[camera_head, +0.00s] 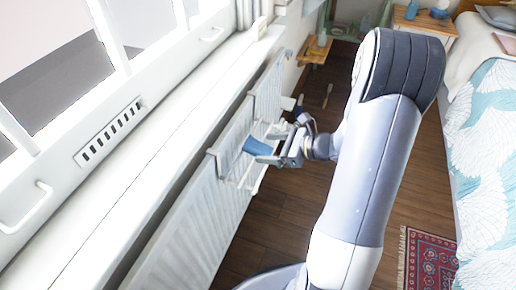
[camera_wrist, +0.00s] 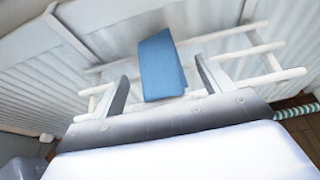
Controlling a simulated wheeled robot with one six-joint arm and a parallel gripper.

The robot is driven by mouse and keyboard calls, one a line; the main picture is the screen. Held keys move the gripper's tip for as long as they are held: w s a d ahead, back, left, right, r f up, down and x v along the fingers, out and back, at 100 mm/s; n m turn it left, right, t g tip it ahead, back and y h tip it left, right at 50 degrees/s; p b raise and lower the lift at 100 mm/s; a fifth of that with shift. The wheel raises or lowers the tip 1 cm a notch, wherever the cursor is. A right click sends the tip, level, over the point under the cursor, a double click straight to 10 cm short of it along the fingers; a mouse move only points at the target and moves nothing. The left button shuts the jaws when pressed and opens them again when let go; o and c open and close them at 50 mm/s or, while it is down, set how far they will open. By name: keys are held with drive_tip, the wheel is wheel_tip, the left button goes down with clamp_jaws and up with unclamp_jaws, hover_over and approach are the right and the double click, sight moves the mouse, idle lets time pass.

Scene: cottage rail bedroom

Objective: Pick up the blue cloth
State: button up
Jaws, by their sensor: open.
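The blue cloth (camera_wrist: 161,65) hangs over the white bars of a rail rack (camera_wrist: 225,35) in the wrist view. It lies between my two open gripper fingers (camera_wrist: 160,84), with a gap on either side. In the head view the blue cloth (camera_head: 258,147) shows on the rack just left of my gripper (camera_head: 272,161). My gripper reaches over the rack from the right, and partly hides the cloth's lower end there.
The rack is on a white radiator (camera_head: 193,225) under the window sill (camera_head: 130,165). A bed (camera_head: 490,150) stands at right, with a red rug (camera_head: 430,262) beside it. A small wooden table (camera_head: 425,24) is at the back. Wooden floor lies between radiator and bed.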

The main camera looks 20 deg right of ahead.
drive_tip(key=shift+x, duration=1.15)
drive_tip(key=shift+c, duration=0.5)
drive_tip(key=c, duration=0.9)
drive_tip(key=shift+r, duration=0.1)
drive_tip(key=shift+c, duration=0.2)
